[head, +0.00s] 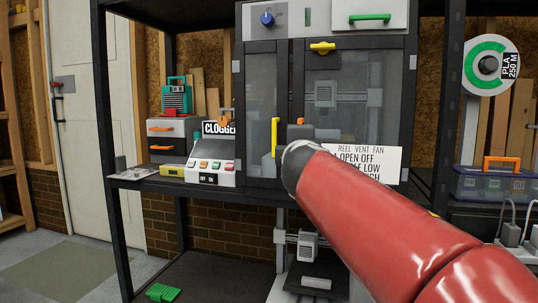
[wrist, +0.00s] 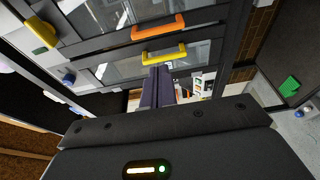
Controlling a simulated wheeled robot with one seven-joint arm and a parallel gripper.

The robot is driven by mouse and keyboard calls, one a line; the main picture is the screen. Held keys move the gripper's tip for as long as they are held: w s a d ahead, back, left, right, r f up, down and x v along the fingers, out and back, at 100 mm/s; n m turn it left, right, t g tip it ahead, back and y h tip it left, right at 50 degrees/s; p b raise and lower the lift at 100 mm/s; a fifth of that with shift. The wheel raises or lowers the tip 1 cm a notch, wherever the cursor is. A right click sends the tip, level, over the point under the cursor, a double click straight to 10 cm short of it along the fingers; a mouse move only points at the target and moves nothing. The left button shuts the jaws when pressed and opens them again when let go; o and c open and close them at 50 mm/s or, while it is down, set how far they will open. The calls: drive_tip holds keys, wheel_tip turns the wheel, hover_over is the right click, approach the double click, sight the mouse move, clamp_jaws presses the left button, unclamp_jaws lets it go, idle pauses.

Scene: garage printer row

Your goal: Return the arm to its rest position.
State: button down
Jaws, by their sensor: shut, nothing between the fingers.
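My arm (head: 380,215), with a red sleeve and a grey wrist end, reaches from the lower right of the head view up to the front of the enclosed printer cabinet (head: 262,95). My gripper (wrist: 159,75) shows in the wrist view with its two dark fingers together and nothing between them. Its tips point at the cabinet front, close to the yellow door handle (wrist: 164,54); I cannot tell whether they touch it. The yellow handle stands upright in the head view (head: 275,138). An orange handle (wrist: 158,28) lies beyond it. In the head view my arm hides most of the gripper.
A switch box (head: 210,172) and a small machine with orange handles (head: 167,140) stand on the shelf at left. A printed sign (head: 375,160) is behind my arm. A lidded bin (head: 490,183) sits at right. A green piece (head: 162,292) lies below. Floor at left is clear.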

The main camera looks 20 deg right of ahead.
drive_tip(key=s+a+f+m+g+y+p, duration=0.3)
drive_tip(key=s+a+f+m+g+p, duration=0.2)
drive_tip(key=s+f, duration=0.6)
drive_tip(key=s+a+f+m+g+y+p, duration=0.3)
drive_tip(key=s+a+f+m+g+p, duration=0.3)
drive_tip(key=s+f, duration=0.5)
drive_tip(key=s+a+m+p, duration=0.1)
drive_tip(key=s+m, duration=0.1)
drive_tip(key=s, duration=0.1)
drive_tip(key=shift+s+a+f+m, duration=0.15)
drive_tip(key=shift+a+f+m, duration=0.15)
drive_tip(key=shift+m, duration=0.1)
